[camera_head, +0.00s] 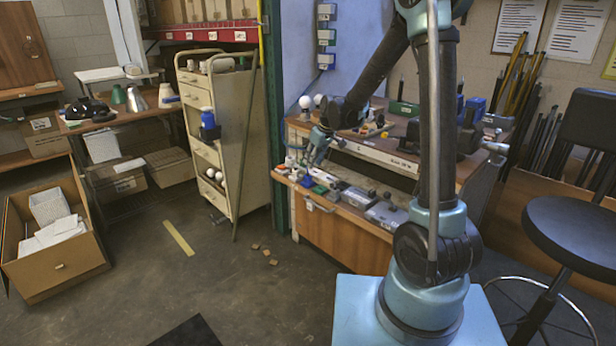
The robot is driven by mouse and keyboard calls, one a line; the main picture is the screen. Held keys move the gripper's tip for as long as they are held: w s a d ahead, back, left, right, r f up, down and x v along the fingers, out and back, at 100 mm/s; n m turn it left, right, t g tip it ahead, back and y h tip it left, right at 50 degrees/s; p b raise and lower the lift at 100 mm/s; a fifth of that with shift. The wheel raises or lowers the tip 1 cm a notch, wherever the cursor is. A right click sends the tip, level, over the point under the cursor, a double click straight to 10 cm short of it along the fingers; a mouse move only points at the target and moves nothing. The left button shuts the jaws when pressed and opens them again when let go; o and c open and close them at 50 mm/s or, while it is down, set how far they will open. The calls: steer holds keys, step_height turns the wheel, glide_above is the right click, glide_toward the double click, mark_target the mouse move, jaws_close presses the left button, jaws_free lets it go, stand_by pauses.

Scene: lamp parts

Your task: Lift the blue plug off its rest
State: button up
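My arm reaches left across the workbench. My gripper (313,163) points down over the left part of the bench's front ledge (340,209). A small blue piece (307,180), which looks like the blue plug, sits on the ledge just below the fingertips. The plug's rest cannot be made out at this size. I cannot tell whether the fingers touch the blue piece or how far apart they are.
Along the ledge, right of the blue piece, stand a green piece (320,189) and grey boxes (386,215). White bulbs and small parts lie on the bench top behind. A beige cart (236,140) stands left; a black stool (575,235) stands right. Small brown pieces (265,252) lie on the floor.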

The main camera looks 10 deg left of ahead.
mark_target(308, 174)
steer(key=shift+x, duration=4.55)
jaws_close()
steer(key=c, duration=0.6)
jaws_free()
steer(key=shift+c, duration=0.2)
steer(key=shift+r, duration=0.7)
jaws_close()
steer(key=shift+r, duration=2.5)
